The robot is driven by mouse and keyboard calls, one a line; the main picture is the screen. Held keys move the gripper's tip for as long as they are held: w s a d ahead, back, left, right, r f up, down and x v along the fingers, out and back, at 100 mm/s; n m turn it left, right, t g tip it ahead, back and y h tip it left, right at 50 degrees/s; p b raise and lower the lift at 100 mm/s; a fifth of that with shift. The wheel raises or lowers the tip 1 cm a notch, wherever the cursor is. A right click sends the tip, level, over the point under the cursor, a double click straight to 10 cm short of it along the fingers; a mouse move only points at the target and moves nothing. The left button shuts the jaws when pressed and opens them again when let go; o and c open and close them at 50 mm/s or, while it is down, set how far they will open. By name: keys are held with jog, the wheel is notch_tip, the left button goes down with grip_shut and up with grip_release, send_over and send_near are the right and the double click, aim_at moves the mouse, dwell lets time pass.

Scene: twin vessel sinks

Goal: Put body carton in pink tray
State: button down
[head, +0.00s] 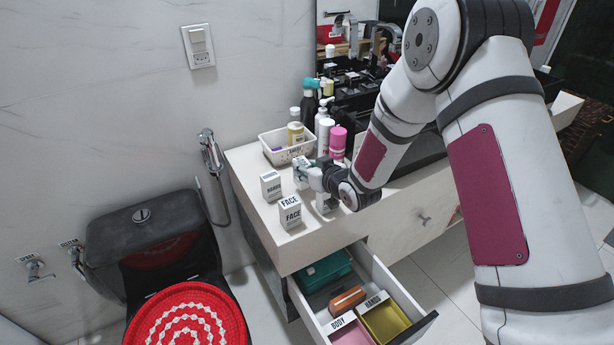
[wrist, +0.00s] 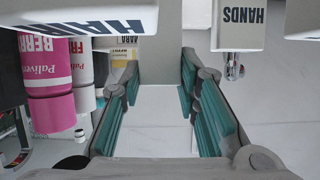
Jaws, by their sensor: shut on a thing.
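My gripper (head: 307,176) is low over the counter, its teal fingers on either side of a white carton (head: 301,172), which I take as the body carton; its label is not readable. In the wrist view my gripper (wrist: 160,105) has the plain white carton face (wrist: 160,125) between its fingers. The carton is upright at the counter's surface; I cannot tell if it touches it. The pink tray (head: 352,334) is in the open drawer at the bottom, with a BODY label on its edge.
A HANDS carton (head: 271,186) and a FACE carton (head: 290,212) stand near my gripper. A white basket (head: 275,152) and several bottles, one pink (head: 337,142), stand behind. The open drawer (head: 405,292) also holds a yellow tray (head: 386,322), an orange item (head: 347,299) and a teal box (head: 325,270).

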jog(key=shift+f, duration=1.5)
jog(key=shift+f, duration=0.2)
jog(key=c, duration=1.2)
grip_release()
jog(key=shift+r, duration=0.1)
jog(key=shift+r, duration=0.15)
jog(key=v, duration=1.2)
jog(key=shift+p, duration=0.35)
